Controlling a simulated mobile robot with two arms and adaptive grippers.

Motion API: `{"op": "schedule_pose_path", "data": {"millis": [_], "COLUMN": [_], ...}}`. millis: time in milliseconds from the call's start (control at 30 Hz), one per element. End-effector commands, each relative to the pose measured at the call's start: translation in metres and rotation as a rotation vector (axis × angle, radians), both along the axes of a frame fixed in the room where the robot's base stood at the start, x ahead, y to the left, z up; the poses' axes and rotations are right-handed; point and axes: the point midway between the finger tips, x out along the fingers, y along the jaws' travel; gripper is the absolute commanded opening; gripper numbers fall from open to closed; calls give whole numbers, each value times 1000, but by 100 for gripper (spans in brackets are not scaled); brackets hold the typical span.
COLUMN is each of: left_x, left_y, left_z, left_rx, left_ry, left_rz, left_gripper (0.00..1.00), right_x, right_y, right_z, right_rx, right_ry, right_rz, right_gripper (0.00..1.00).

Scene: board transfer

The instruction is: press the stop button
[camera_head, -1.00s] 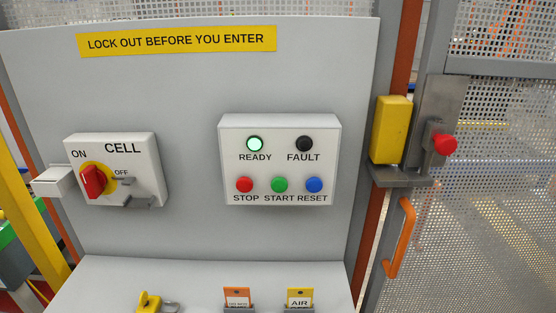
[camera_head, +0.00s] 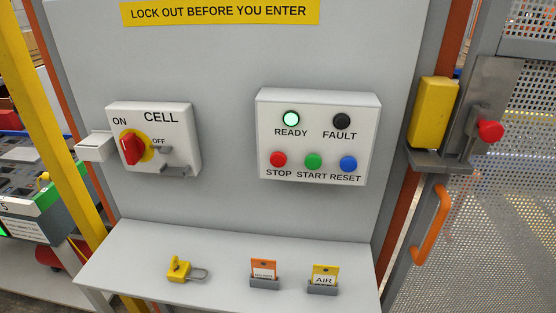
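The red STOP button (camera_head: 278,159) is at the lower left of a white control box (camera_head: 317,178) on the grey panel. The green START button (camera_head: 313,161) and the blue RESET button (camera_head: 348,163) are to its right in the same row. Above them the READY lamp (camera_head: 291,119) is lit pale green and the FAULT lamp (camera_head: 341,121) is dark. Nothing covers the STOP button. Neither of my grippers is in view.
A CELL switch box (camera_head: 180,118) with a red rotary handle (camera_head: 131,149) is at left. A shelf (camera_head: 215,257) below holds a yellow padlock (camera_head: 179,269), an orange tag (camera_head: 264,268) and a yellow AIR tag (camera_head: 324,275). A mesh gate (camera_head: 500,220) with an orange handle (camera_head: 432,226) is at right.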

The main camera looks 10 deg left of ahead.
Motion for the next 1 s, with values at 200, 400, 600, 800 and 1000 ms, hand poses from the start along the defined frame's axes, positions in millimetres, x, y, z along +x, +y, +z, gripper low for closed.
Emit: {"op": "schedule_pose_path", "data": {"millis": [200, 400, 600, 800, 1000], "left_x": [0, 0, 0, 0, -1], "left_y": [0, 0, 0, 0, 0], "left_z": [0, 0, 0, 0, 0], "left_rx": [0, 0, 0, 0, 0], "left_ry": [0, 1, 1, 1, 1], "left_rz": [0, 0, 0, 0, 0], "left_gripper": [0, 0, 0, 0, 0], "right_x": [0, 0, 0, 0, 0], "right_y": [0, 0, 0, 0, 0], "right_z": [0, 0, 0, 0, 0], "right_rx": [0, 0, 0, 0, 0], "right_ry": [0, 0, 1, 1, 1], "right_rz": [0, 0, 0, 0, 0], "right_gripper": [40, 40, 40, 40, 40]}}
